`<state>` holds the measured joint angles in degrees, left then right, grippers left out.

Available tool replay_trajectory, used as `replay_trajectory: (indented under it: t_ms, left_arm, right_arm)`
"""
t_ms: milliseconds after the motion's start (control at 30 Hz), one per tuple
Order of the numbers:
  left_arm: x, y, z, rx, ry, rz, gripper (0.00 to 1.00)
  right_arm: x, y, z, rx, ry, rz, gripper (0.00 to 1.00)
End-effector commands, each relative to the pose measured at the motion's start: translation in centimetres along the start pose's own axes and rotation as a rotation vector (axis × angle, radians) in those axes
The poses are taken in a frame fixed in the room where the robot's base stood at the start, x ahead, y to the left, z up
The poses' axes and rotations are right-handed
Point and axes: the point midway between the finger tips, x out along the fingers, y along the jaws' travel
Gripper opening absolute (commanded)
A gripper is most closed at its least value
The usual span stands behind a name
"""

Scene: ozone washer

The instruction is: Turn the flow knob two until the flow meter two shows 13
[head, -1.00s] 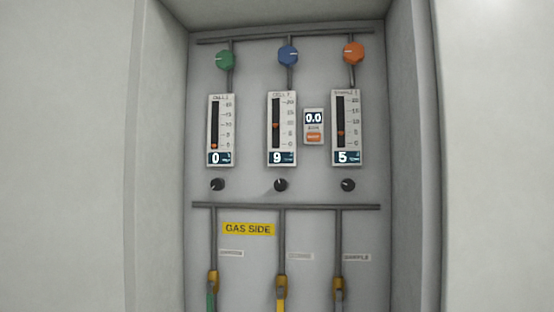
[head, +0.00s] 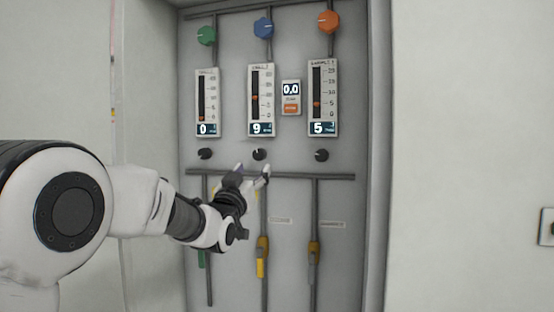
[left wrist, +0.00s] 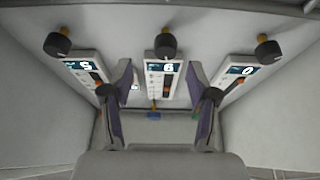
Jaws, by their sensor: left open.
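Flow meter two (head: 261,85) is the middle of three upright white gauges on the grey panel; its display reads 9. Flow knob two (head: 259,154) is a small black knob below it. My left gripper (head: 252,170) is open and empty, its fingertips showing just below the knob in the head view. In the left wrist view the picture is flipped: flow knob two (left wrist: 165,44) lies ahead, between and beyond the two spread fingers (left wrist: 160,76). No contact with the knob is visible. My right gripper is not in view.
Flow knob one (head: 205,154) and flow knob three (head: 321,155) sit on either side. A horizontal pipe (head: 310,177) runs just below the knobs. The left meter (head: 207,95) reads 0, the right one (head: 323,90) reads 5. The cabinet's side wall (head: 378,180) bounds the recess at right.

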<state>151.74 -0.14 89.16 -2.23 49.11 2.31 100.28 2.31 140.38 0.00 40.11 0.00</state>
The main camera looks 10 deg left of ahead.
Motion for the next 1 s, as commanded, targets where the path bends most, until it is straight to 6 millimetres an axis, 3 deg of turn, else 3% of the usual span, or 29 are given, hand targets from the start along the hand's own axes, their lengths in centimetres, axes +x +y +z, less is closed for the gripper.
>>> replay_trajectory:
  t_ms: [100,500,767,800,967,1000]
  left_arm:
    - [0.9,0.0,-1.4,0.0,0.02,0.001,0.59]
    - [7.6,0.0,-1.4,0.001,0.017,0.001,0.59]
    - [8.0,0.0,-0.9,0.001,0.015,0.001,0.59]
    - [8.0,0.0,-0.9,0.001,0.015,0.0,0.56]
    - [8.0,0.0,-0.9,0.0,0.015,0.0,0.0]
    - [8.0,0.0,-0.9,0.0,0.015,0.0,0.0]
  right_arm:
    - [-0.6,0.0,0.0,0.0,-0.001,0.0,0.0]
    - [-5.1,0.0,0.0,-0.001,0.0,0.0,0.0]
    - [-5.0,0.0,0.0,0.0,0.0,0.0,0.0]
    - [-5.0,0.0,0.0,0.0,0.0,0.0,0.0]
    - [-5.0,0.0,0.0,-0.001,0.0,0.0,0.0]
    - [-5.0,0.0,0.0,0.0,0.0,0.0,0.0]
